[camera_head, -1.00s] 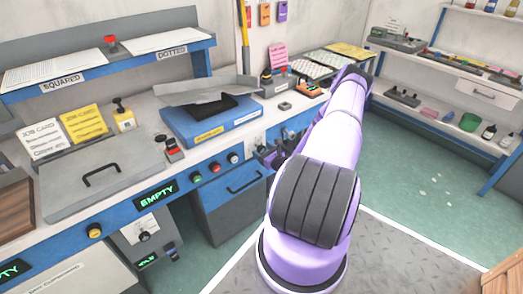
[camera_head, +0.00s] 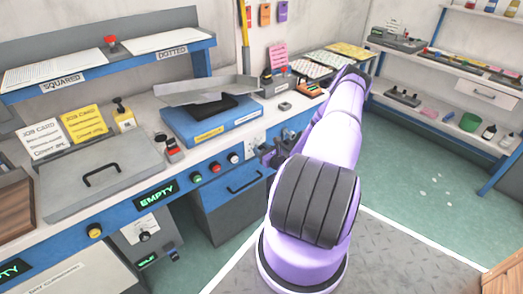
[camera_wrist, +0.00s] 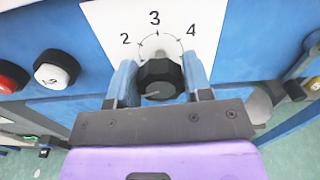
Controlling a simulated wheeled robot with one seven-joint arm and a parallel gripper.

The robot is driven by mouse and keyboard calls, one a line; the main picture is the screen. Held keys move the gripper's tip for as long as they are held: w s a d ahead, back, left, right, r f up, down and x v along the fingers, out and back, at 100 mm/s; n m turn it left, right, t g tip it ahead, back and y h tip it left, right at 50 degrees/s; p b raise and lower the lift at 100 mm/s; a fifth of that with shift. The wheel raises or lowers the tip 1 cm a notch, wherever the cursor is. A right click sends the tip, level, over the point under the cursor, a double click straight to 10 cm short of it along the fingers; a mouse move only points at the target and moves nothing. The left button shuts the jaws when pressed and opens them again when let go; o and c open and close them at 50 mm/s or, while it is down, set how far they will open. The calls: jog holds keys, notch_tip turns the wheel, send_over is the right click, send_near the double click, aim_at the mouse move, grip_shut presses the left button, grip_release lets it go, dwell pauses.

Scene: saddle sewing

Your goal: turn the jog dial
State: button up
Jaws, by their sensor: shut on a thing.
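The dial is a black faceted knob (camera_wrist: 158,80) on a white plate (camera_wrist: 208,25) marked 2, 3 and 4, seen in the wrist view. A short pale line shows on the knob's front face. My gripper (camera_wrist: 160,66) has one blue finger on each side of the knob and is shut on it. In the head view my gripper (camera_head: 273,154) is at the blue front panel of the bench, right of the buttons. It hides most of the dial there, and only part of the white plate (camera_head: 254,138) shows.
A white button (camera_wrist: 57,69) and a red button (camera_wrist: 12,76) sit left of the dial. A drawer with a dark handle (camera_head: 245,182) is below the panel. A blue tray unit (camera_head: 190,135) stands on the bench above. Open floor (camera_head: 420,170) lies to the right.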

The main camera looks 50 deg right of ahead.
jog(key=m, duration=0.5)
jog(key=shift+d, duration=0.15)
jog(key=m, duration=0.5)
jog(key=shift+s+f, duration=0.1)
jog(key=shift+m, duration=0.3)
jog(key=o, duration=0.9)
jog(key=v, duration=1)
jog(key=shift+s, duration=0.35)
